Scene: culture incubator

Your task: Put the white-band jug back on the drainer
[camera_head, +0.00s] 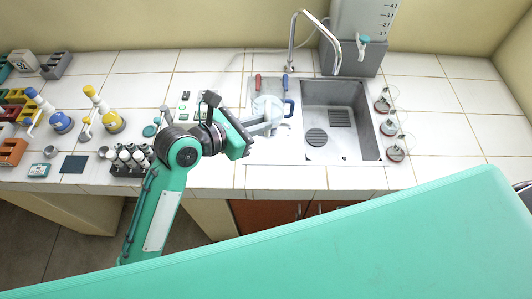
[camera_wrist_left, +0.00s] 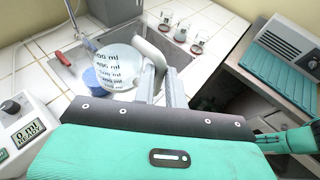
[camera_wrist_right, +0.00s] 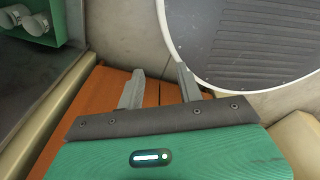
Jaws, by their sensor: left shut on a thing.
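The jug (camera_head: 266,106) is pale and translucent, with a white handle and dark ml marks that show in the left wrist view (camera_wrist_left: 118,62). My left gripper (camera_head: 258,126) is shut on its handle, coming in from the left. In the head view the jug appears over the steel drainer (camera_head: 271,87), left of the sink basin. I cannot tell whether it touches it. A blue handle (camera_head: 289,107) shows just right of the jug, and a blue round part (camera_wrist_left: 95,79) beside it in the left wrist view. My right gripper (camera_wrist_right: 158,88) is open and empty, seen only in its wrist view.
The sink basin (camera_head: 339,122) is empty, with a curved tap (camera_head: 314,15) behind. Bottles (camera_head: 110,120), a rack of vials (camera_head: 128,160) and small trays stand on the left. Bare tiles (camera_head: 300,178) lie in front of the drainer.

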